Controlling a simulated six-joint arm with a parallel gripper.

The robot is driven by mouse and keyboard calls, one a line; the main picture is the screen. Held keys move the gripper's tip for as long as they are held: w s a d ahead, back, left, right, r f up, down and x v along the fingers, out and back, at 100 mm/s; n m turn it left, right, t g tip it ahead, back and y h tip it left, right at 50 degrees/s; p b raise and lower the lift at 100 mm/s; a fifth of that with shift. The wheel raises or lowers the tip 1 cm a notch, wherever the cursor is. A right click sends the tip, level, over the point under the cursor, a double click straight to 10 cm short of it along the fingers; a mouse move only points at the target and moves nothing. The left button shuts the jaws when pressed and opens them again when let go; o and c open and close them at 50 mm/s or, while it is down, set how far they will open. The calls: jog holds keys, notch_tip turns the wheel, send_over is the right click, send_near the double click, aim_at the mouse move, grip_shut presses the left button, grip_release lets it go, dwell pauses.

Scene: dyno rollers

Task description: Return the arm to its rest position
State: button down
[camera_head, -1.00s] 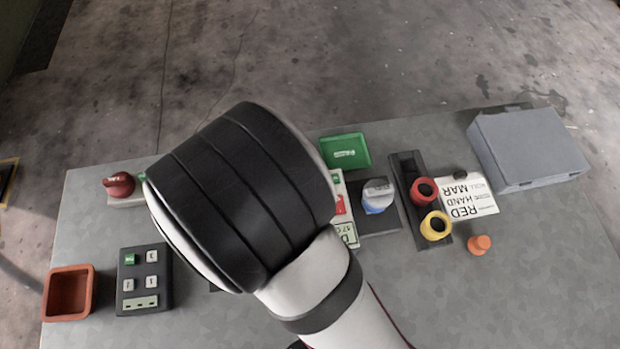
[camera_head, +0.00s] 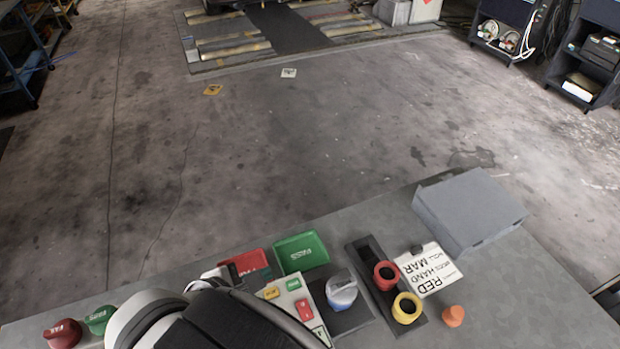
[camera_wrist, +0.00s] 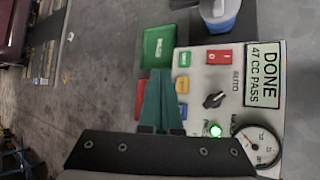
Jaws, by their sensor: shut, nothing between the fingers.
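My arm (camera_head: 205,325) shows at the bottom middle of the head view, as a black banded and white link over the bench. In the wrist view, the teal fingers of my gripper (camera_wrist: 159,75) are shut together with nothing between them. They overlap the left edge of a white control panel (camera_wrist: 215,100) with a sign reading "DONE 47 CC PASS" and a lit green lamp. A green tray (camera_wrist: 158,46) lies just beyond the fingertips. The height of the fingers above the bench is unclear.
The bench holds a green PASS tray (camera_head: 302,252), a red tray (camera_head: 248,264), a blue-and-white container (camera_head: 341,291), red (camera_head: 386,275) and yellow (camera_head: 407,308) rings, an orange knob (camera_head: 453,316) and a grey box (camera_head: 468,212). Red (camera_head: 62,334) and green (camera_head: 101,319) pieces sit at left. Floor beyond is open.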

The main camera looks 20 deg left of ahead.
dwell(0.4)
jog(key=w+d+r+m+g+h, duration=0.2)
jog(key=d+m, duration=0.3)
jog(key=d, duration=0.3)
jog(key=w+d+r+m+g+h, duration=0.1)
jog(key=d+r+m+g+h, duration=0.15)
jog(key=d+m, duration=0.4)
jog(key=s+d+r+m+g+y, duration=0.1)
jog(key=s+d+r+m+g, duration=0.15)
jog(key=d+m, duration=0.55)
jog(key=s+d+r+m+g+y, duration=0.1)
jog(key=s+d+m+g+y, duration=0.1)
jog(key=s+m+y, duration=0.4)
jog(key=s+d+m, duration=0.1)
jog(key=s+m, duration=0.3)
jog(key=m, duration=0.1)
jog(key=shift+d+r+y, duration=0.25)
jog(key=shift+d+y, duration=0.1)
